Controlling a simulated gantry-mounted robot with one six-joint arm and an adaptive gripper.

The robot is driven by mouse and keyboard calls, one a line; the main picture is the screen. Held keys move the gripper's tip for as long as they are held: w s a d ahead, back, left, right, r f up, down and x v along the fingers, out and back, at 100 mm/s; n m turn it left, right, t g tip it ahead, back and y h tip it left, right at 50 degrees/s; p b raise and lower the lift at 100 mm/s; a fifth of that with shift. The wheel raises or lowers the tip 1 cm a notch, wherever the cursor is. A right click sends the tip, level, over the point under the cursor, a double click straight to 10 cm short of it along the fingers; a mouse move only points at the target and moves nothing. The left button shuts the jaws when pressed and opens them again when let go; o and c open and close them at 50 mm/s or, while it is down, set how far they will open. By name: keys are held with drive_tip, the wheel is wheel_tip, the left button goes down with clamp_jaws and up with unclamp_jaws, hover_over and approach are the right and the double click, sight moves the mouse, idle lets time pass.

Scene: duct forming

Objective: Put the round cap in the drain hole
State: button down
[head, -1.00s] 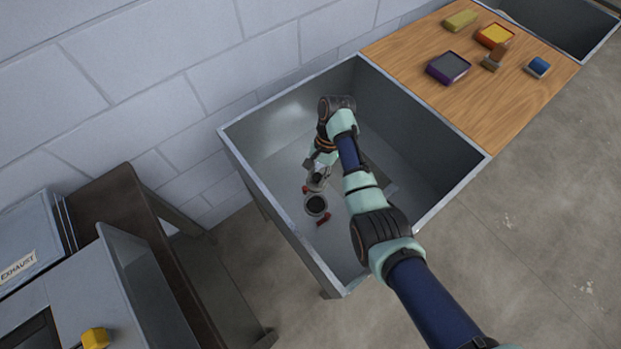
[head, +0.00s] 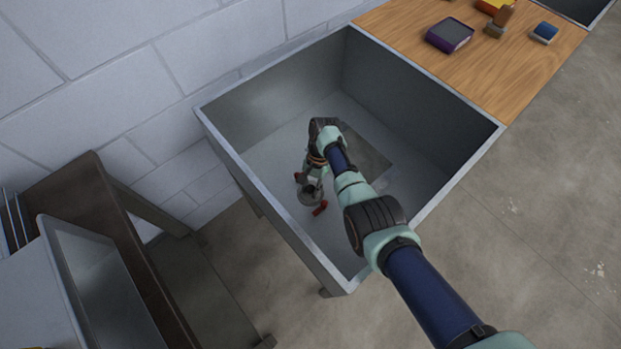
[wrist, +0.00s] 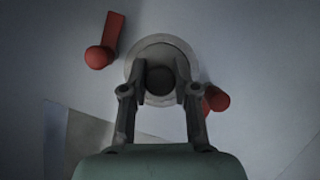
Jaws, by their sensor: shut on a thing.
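My gripper (head: 311,180) reaches down into the grey metal sink, directly over the drain. In the wrist view my gripper (wrist: 160,88) has its two fingers closed on the round cap (wrist: 160,79), whose dark round part shows between them. The drain hole's pale round rim (head: 311,203) surrounds the cap in the head view, and the rim (wrist: 160,44) shows beyond the fingers in the wrist view. The opening is mostly covered by the cap and fingers. I cannot tell whether the cap is seated or just above the hole.
The sink's walls (head: 265,205) surround my arm. A wooden counter (head: 480,75) with several small items adjoins at the upper right. A dark bench (head: 100,215) stands at the left.

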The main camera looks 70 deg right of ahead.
drive_tip(key=shift+d+f, duration=0.1)
drive_tip(key=shift+f, duration=0.15)
drive_tip(key=c, duration=0.9)
unclamp_jaws()
drive_tip(key=p+v, duration=0.5)
drive_tip(key=v, duration=0.7)
drive_tip(key=shift+r, duration=0.25)
